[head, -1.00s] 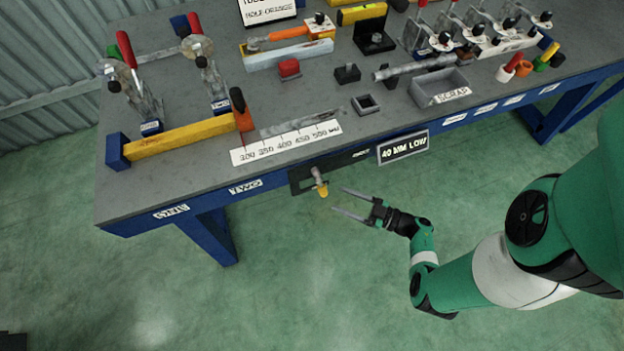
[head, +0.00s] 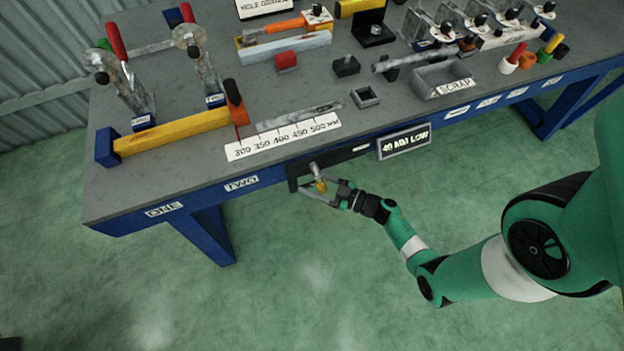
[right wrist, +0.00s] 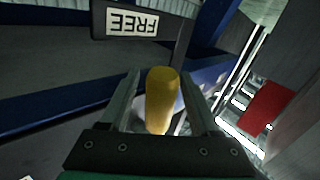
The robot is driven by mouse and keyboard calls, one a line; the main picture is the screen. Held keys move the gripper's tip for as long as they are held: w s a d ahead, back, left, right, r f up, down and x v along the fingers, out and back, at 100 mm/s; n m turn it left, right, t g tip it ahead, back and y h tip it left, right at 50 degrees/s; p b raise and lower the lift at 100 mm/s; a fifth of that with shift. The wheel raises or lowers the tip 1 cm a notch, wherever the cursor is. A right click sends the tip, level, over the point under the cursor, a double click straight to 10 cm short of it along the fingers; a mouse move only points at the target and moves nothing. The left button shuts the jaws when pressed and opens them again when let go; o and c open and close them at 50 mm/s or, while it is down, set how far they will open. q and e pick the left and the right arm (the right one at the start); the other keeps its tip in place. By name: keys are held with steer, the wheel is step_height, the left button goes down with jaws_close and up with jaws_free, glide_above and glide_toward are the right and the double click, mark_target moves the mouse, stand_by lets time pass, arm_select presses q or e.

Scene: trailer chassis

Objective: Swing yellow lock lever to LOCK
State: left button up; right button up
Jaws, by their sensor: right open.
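The yellow lock lever (head: 320,186) hangs from a grey pivot (head: 315,169) on a dark plate (head: 298,180) on the bench's front edge. In the right wrist view the lever's rounded yellow grip (right wrist: 163,98) stands between the two fingers of my right gripper (right wrist: 168,105), with a gap visible on each side. My right gripper, also in the head view (head: 318,190), is open around the lever. A FREE label (right wrist: 132,23) shows beyond it, upside down. The LOCK label is too small to read in the head view. My left gripper is not in view.
A "40 MM LOW" sign (head: 404,143) sits on the bench front just right of the lever. The grey bench top (head: 210,170) above holds a ruler strip (head: 283,136), a yellow bar (head: 172,131) and a scrap tray (head: 440,84). The green floor in front is clear.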

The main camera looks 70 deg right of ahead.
jaws_close()
stand_by(1.3)
